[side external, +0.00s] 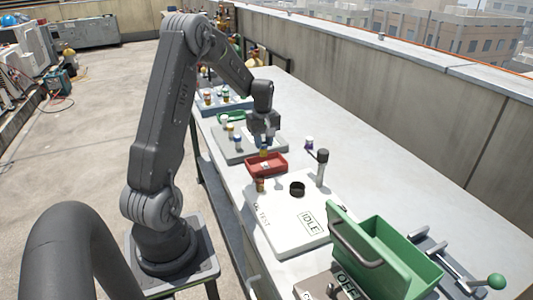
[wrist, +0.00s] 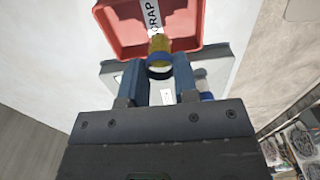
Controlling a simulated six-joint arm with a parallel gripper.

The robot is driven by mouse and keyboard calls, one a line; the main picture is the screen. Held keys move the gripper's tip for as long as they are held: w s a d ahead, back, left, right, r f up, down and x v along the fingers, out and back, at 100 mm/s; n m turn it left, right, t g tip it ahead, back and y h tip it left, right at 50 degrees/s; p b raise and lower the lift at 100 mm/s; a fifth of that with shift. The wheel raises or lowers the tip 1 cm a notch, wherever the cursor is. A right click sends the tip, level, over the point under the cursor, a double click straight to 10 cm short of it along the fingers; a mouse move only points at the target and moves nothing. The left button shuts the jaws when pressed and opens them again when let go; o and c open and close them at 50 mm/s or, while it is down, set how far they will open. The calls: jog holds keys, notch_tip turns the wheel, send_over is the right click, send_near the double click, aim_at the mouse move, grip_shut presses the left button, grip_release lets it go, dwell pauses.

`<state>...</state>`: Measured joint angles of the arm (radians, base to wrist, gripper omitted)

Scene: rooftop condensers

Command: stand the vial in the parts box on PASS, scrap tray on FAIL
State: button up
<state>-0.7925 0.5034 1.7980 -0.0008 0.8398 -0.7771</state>
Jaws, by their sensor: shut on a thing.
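My gripper (side external: 264,138) is shut on a vial (side external: 264,152) and holds it above the red scrap tray (side external: 281,167). In the wrist view the fingers (wrist: 160,85) grip the vial (wrist: 159,45), which looks yellow with a blue band. The scrap tray (wrist: 183,22) with its white label lies beyond it. The white test station (side external: 276,222) reads IDLE and has a dark round socket (side external: 297,189). No PASS or FAIL shows.
A brown-orange vial (side external: 260,184) stands by the station's far left corner. A dark-topped post (side external: 321,167) and a purple-and-white vial (side external: 309,142) are to the right. Grey (side external: 228,158) and blue (side external: 211,107) racks hold several vials behind. A green-knobbed lever (side external: 495,281) is at the front right.

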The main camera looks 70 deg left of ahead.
aim_at(266, 155)
jog(key=shift+w+d+f, duration=0.25)
jog(key=shift+w+f, duration=0.1)
jog(key=shift+w, duration=0.1)
jog(key=shift+f, duration=1.95)
jog(key=shift+f, duration=0.1)
jog(key=o, duration=0.9)
